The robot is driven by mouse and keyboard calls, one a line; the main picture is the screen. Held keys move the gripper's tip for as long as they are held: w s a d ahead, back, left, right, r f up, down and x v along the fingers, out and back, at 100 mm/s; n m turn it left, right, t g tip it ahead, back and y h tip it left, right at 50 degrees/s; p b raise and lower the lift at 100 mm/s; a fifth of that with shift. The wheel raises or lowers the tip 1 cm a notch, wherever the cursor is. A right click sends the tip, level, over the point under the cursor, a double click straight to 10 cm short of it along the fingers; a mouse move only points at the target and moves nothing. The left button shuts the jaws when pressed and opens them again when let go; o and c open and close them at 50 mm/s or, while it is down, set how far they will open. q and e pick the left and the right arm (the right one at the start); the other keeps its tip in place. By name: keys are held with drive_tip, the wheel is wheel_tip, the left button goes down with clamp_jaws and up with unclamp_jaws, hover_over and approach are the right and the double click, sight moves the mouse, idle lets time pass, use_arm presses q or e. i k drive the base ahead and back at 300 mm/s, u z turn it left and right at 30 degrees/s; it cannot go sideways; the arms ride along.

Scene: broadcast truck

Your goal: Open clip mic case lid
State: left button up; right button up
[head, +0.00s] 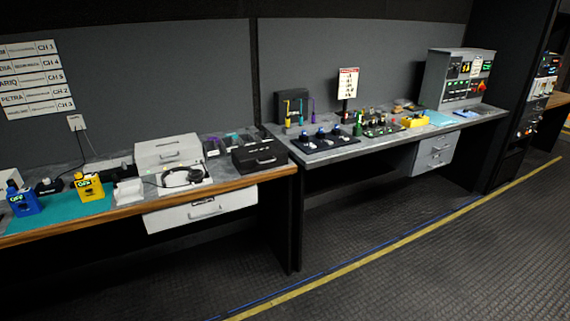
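A black case (259,157) with a handle on its front sits near the right end of the wooden-edged left bench, and its lid looks shut. A white box (168,151) with a handle stands to its left, behind a headset (183,176). No label that I can read says which one is the clip mic case; the black one looks most like a small case. Neither of my grippers is in view.
Blue (24,204) and yellow (89,187) devices stand on a teal mat (60,219) at the left. A white drawer (201,209) hangs under the left bench. The right bench (341,153) carries trays and equipment. The dark floor (420,270) in front is clear.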

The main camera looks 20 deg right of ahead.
sight(262, 153)
drive_tip(key=z, duration=0.85)
drive_tip(key=i, duration=1.8)
drive_tip(key=u, duration=0.45)
